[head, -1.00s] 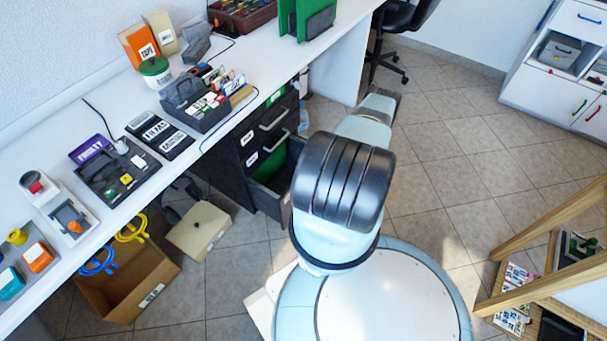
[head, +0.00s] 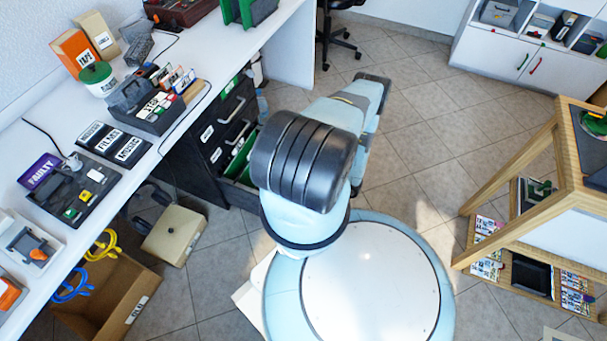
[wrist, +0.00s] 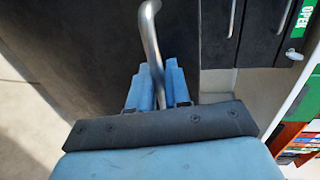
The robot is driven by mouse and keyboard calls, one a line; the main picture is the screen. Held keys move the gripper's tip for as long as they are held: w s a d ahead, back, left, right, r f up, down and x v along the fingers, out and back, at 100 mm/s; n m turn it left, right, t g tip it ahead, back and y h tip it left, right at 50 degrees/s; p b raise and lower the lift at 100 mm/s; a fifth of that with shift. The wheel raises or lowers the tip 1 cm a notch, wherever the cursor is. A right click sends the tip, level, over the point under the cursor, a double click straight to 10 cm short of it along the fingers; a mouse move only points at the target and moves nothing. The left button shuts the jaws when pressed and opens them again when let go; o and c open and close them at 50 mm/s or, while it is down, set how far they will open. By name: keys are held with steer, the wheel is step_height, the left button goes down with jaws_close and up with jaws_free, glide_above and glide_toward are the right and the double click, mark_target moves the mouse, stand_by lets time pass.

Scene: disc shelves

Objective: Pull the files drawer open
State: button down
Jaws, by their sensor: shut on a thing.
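The dark drawer cabinet stands under the white desk. In the head view its lowest drawer (head: 238,194) is part-way out, with green showing inside; my arm covers its right part. Its label cannot be read. In the wrist view my gripper (wrist: 159,90) has its two blue fingers closed around a bent metal handle (wrist: 151,35) on a dark drawer front (wrist: 95,45). The handles of two other dark fronts show to the right. My gripper is hidden behind my arm in the head view.
The desk (head: 290,40) runs along the left. A beige box (head: 173,235) and an open cardboard box (head: 125,290) stand on the floor left of the drawer. A wooden rack (head: 540,180) stands at right. Tiled floor (head: 420,130) behind my arm is clear.

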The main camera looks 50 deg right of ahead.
steer(key=shift+s+f, duration=0.2)
steer(key=c, duration=1.4)
jaws_free()
steer(key=shift+o, duration=0.4)
steer(key=shift+w, duration=0.1)
steer(key=shift+r, duration=0.1)
steer(key=v, duration=1.4)
